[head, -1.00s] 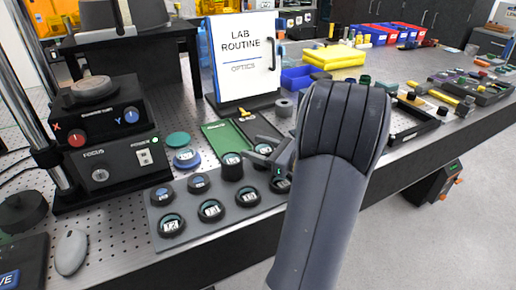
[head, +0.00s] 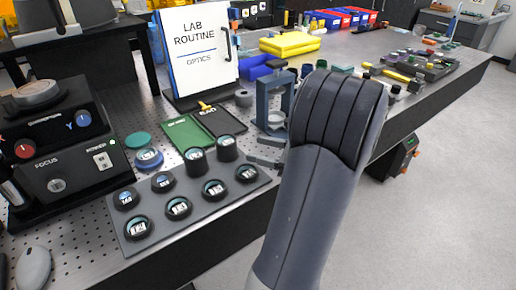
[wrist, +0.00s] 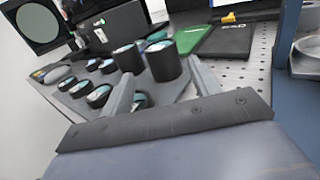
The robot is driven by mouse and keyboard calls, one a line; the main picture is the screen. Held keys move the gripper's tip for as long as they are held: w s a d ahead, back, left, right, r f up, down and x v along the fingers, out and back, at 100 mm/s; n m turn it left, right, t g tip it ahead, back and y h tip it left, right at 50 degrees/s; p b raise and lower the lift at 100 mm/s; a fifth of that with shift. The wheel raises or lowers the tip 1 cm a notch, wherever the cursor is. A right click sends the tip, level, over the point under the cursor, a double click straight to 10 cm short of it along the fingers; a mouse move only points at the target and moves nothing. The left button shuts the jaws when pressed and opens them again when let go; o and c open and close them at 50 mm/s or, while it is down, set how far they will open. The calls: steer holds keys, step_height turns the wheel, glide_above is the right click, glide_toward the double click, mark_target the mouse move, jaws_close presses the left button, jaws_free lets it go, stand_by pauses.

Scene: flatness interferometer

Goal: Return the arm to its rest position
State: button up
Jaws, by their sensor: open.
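My arm rises from the bottom of the head view, its large grey link covering part of the bench. My gripper (head: 266,151) shows left of that link, just beyond the right end of the grey lens tray (head: 199,225). Its two fingers are apart and nothing shows held between them. In the wrist view the open gripper (wrist: 163,88) points towards the tray, with a tall black holder (wrist: 164,62) and a low lens mount seen beyond the fingers. The tray carries several round black lens mounts and two tall black holders (head: 195,163).
A blue upright stand (head: 287,95) is close behind my gripper. Green (head: 186,134) and black pads lie behind the tray. The focus unit (head: 58,150) stands at left, a white "Lab Routine" binder (head: 199,50) at the back. Open floor (head: 430,200) lies to the right.

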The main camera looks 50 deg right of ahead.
mark_target(219, 138)
steer(key=x, duration=1.2)
steer(key=shift+s, duration=0.1)
steer(key=shift+w+r, duration=0.2)
steer(key=shift+s+r, duration=0.1)
steer(key=shift+r, duration=1.05)
